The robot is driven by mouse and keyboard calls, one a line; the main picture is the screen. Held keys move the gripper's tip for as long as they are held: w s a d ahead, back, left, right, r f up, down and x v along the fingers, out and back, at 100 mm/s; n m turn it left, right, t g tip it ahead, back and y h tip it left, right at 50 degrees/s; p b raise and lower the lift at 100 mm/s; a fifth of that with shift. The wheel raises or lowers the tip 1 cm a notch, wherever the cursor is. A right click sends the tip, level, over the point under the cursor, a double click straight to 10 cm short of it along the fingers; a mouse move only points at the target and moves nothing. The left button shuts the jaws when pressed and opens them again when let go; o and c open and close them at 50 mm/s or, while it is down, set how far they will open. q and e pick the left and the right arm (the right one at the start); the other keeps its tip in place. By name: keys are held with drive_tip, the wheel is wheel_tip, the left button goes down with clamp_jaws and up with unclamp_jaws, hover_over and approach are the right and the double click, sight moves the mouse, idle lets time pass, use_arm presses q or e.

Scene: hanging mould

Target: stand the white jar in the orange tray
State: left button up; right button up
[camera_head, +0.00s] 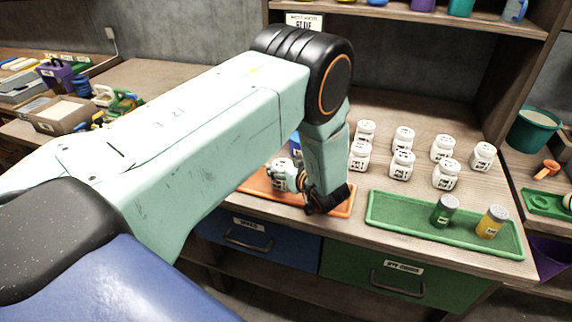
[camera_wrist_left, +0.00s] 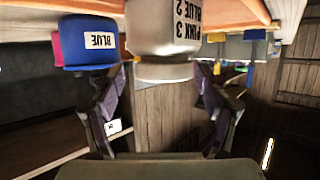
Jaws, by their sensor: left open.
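A white jar (camera_head: 281,174) stands upright in the orange tray (camera_head: 337,209), beside my left gripper (camera_head: 300,184). In the left wrist view, the white jar (camera_wrist_left: 165,38) is upside down in the picture, with a label reading PINK 3 BLUE 2. The left gripper (camera_wrist_left: 163,82) is open, with its fingers either side of the jar's lower part in the picture. Whether they touch it is not clear. My left wrist hides part of the tray in the head view. My right gripper is not in view.
A blue container (camera_wrist_left: 90,42) labelled BLUE is close beside the white jar, with a pink one (camera_wrist_left: 58,48) behind it. Several white jars (camera_head: 402,165) stand behind the trays. A green tray (camera_head: 400,217) at right holds a green shaker (camera_head: 444,210) and a yellow shaker (camera_head: 492,222).

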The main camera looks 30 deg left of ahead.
use_arm(q)
drive_tip(key=shift+w+a+f, duration=0.25)
drive_tip(key=shift+a+f, duration=0.2)
drive_tip(key=shift+a, duration=0.25)
drive_tip(key=p+v, duration=0.7)
drive_tip(key=v, duration=0.5)
drive_tip(key=shift+d+r+p, duration=0.15)
drive_tip(key=shift+r+p, duration=0.2)
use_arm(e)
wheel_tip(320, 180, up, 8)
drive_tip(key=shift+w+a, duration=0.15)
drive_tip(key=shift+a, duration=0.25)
use_arm(q)
drive_tip(key=shift+s+d, duration=0.15)
drive_tip(key=shift+d, duration=0.05)
drive_tip(key=shift+c, duration=0.2)
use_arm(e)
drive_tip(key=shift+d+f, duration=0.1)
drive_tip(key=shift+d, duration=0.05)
